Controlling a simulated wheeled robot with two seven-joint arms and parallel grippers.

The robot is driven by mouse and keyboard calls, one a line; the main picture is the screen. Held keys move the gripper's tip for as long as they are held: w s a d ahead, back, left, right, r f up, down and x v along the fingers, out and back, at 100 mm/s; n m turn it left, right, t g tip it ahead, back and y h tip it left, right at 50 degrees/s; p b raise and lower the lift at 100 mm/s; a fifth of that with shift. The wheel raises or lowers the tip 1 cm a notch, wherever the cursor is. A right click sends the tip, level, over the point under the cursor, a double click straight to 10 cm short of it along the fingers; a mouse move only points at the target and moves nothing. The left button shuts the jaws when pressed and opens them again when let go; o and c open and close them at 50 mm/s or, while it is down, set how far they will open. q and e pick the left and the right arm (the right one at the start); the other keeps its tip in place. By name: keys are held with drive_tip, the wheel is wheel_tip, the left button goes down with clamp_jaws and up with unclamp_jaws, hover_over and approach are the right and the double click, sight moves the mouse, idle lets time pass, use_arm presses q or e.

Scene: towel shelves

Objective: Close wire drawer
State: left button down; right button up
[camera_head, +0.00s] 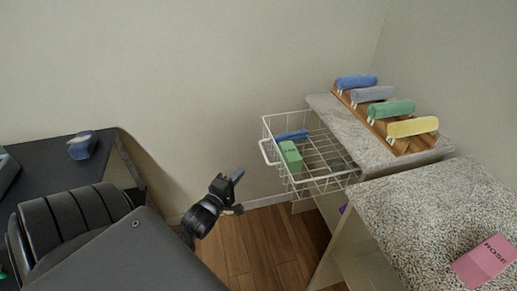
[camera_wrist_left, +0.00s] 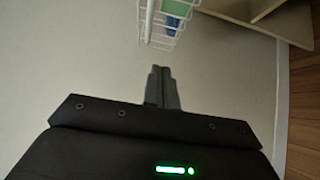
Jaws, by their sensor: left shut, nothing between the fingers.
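The white wire drawer (camera_head: 325,183) is pulled out from under the speckled counter at the middle right of the head view. Its white handle (camera_head: 266,152) is on the left-facing front. A green block (camera_head: 290,155) and a blue rolled towel (camera_head: 292,136) lie inside it. My left gripper (camera_head: 238,176) is shut and empty, left of and slightly below the drawer front, apart from it. In the left wrist view my shut fingers (camera_wrist_left: 161,72) point toward the drawer's wire corner (camera_wrist_left: 160,42), with a gap between. My right gripper is not in view.
Above the drawer, a wooden rack (camera_head: 385,120) with several rolled towels stands on the counter (camera_head: 345,130). A nearer speckled counter (camera_head: 420,205) holds a pink box (camera_head: 484,262). A dark table (camera_head: 40,165) with a blue item (camera_head: 82,145) is at left. Wood floor shows below.

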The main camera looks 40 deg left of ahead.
use_arm(q)
approach(271, 148)
drive_tip(key=w+a, duration=0.2)
drive_tip(key=a, duration=0.1)
drive_tip(key=w, duration=0.1)
drive_tip(key=w+d, duration=0.1)
drive_tip(key=w, duration=0.1)
drive_tip(key=shift+w+d, duration=0.35)
drive_tip(key=shift+w, duration=0.1)
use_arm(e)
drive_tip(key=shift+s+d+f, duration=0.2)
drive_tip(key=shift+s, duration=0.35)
use_arm(q)
drive_tip(key=shift+w+d, duration=0.1)
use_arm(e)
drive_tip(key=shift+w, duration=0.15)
